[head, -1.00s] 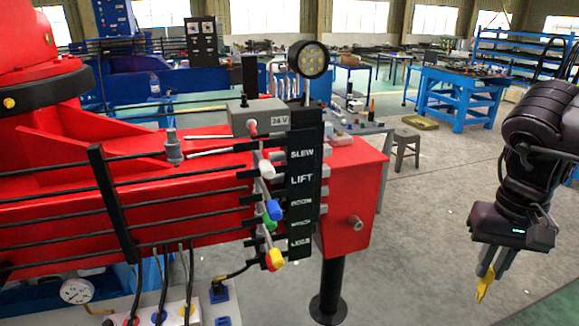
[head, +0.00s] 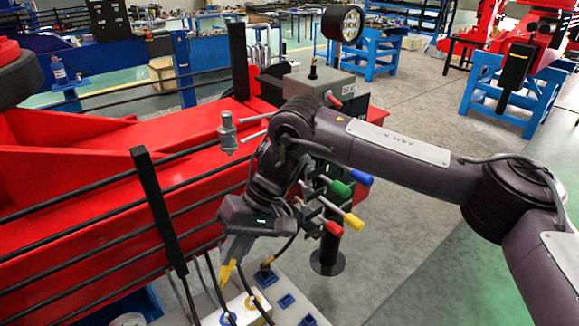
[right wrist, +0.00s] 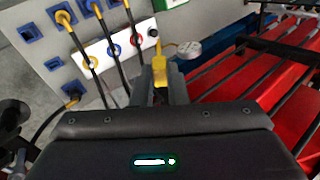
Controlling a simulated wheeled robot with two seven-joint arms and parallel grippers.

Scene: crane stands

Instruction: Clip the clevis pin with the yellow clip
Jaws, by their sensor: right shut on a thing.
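My right gripper (head: 232,262) is pointed downward in front of the red crane beam (head: 75,240), above the hose panel. It is shut on the yellow clip (head: 227,274), which sticks out past the fingertips. The right wrist view also shows the yellow clip (right wrist: 159,68) between the fingers (right wrist: 162,88). A grey metal pin-like fitting (head: 228,133) stands upright on the beam, behind and above the gripper; I cannot tell whether it is the clevis pin. My left gripper is not in view.
Black hoses and a black upright bar (head: 160,210) run close beside the gripper. A white hose block (right wrist: 117,50) and panel with blue sockets (right wrist: 31,33) lie below. Levers with coloured knobs (head: 353,221) are just right of my wrist, partly hidden by my arm.

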